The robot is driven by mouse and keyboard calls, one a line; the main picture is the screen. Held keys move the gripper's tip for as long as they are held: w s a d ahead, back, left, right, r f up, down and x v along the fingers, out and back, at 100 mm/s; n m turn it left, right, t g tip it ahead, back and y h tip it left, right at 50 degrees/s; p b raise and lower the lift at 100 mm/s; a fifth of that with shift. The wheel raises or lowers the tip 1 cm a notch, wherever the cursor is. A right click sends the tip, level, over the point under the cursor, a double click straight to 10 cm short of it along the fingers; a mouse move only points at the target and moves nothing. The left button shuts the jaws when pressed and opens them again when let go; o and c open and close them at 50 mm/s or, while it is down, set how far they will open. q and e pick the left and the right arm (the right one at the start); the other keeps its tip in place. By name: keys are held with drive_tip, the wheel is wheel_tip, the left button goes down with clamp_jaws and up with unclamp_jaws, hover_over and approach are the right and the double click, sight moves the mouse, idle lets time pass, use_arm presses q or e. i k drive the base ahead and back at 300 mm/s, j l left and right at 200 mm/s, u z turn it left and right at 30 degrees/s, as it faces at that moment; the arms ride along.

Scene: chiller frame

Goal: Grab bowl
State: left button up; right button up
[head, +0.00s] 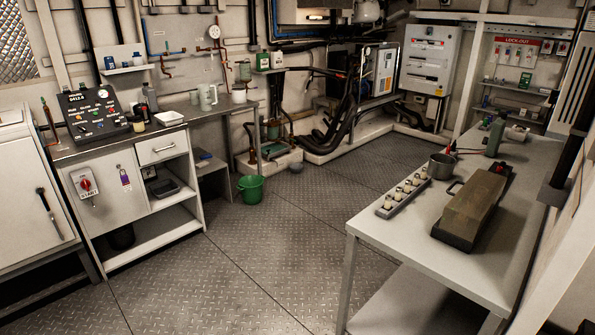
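I cannot tell for sure which thing is the bowl. A small grey rounded thing (297,167), bowl-like, sits on the floor to the right of a green bucket (251,189). A white shallow dish (169,118) rests on the left counter (182,131). A small white round container (239,97) stands farther back on that counter, next to a pale jug (207,97). A grey metal pot (440,166) with a handle stands on the right table (398,222). Neither of my grippers is in view.
A control panel (94,114) stands on the left counter, above a cabinet with open shelves. The right table holds a long block (470,205) on a dark base and a rack (403,196) of small cylinders. The metal floor (250,255) between counter and table is clear.

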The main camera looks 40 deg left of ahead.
sight(295, 167)
drive_tip(key=i+j+u, duration=0.6)
drive_tip(key=u, duration=0.15)
drive_tip(key=i+j+u, duration=0.25)
drive_tip(key=u, duration=0.2)
drive_tip(key=i+j+u, duration=0.15)
drive_tip(key=i+u, duration=0.55)
drive_tip(key=u, duration=0.2)
drive_tip(key=i+j+z, duration=0.15)
drive_tip(key=i, duration=0.3)
drive_tip(key=i+z, duration=0.15)
drive_tip(key=i, duration=0.3)
drive_tip(key=i+l+z, duration=0.15)
drive_tip(key=i+z, duration=0.25)
drive_tip(key=i+l+z, duration=0.1)
drive_tip(key=z, duration=0.3)
drive_tip(key=i+j+z, duration=0.1)
drive_tip(key=i+z, duration=0.35)
drive_tip(key=i+j+z, duration=0.15)
drive_tip(key=i+z, duration=0.25)
drive_tip(key=i+l, duration=0.1)
drive_tip(key=i, duration=0.7)
drive_tip(key=i+l, duration=0.15)
drive_tip(key=i, duration=0.65)
